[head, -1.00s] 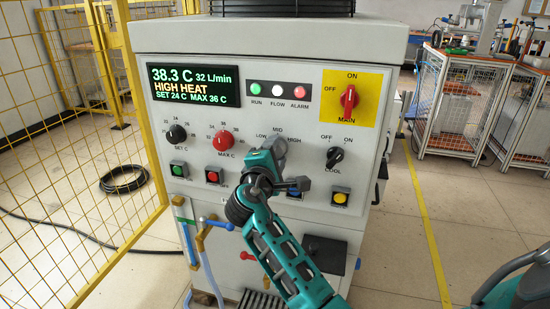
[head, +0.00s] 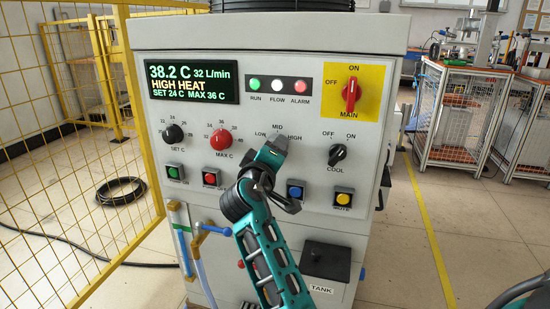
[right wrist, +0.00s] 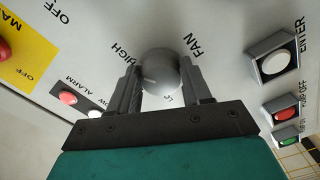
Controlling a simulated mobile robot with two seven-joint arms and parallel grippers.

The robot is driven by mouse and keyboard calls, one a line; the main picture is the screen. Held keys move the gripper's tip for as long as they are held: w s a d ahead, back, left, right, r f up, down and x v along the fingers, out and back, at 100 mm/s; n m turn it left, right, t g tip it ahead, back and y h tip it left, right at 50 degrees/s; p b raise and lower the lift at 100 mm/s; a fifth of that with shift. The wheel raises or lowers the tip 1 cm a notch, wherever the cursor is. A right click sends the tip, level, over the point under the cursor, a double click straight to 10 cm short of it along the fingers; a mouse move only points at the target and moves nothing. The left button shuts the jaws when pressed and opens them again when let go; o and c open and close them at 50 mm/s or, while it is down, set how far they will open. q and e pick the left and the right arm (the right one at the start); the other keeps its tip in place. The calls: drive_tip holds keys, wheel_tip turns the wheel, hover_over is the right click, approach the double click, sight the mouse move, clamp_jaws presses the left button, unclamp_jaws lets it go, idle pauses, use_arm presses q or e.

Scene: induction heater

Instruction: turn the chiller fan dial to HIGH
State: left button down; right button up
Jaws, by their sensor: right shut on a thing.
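The chiller's fan dial is a grey round knob. In the right wrist view the fan dial (right wrist: 160,70) sits between the two fingers of my right gripper (right wrist: 160,84), which is shut on it. FAN, HIGH and part of LOW show around it. A faint pale mark shows on its face, but I cannot tell which setting it points at. In the head view my right gripper (head: 273,152) is at the panel under the MID label and covers most of the dial. My left gripper is not in view.
The display (head: 192,84) reads 38.2 C and HIGH HEAT. The black COOL dial (head: 337,155) is right of my gripper, the red MAX C dial (head: 221,139) left. Several push buttons line the row below. A yellow mesh fence (head: 75,150) stands at the left.

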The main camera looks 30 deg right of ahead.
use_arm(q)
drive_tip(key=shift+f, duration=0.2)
use_arm(e)
drive_tip(key=shift+m, duration=0.3)
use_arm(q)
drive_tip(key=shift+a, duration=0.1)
use_arm(e)
drive_tip(key=o, duration=1)
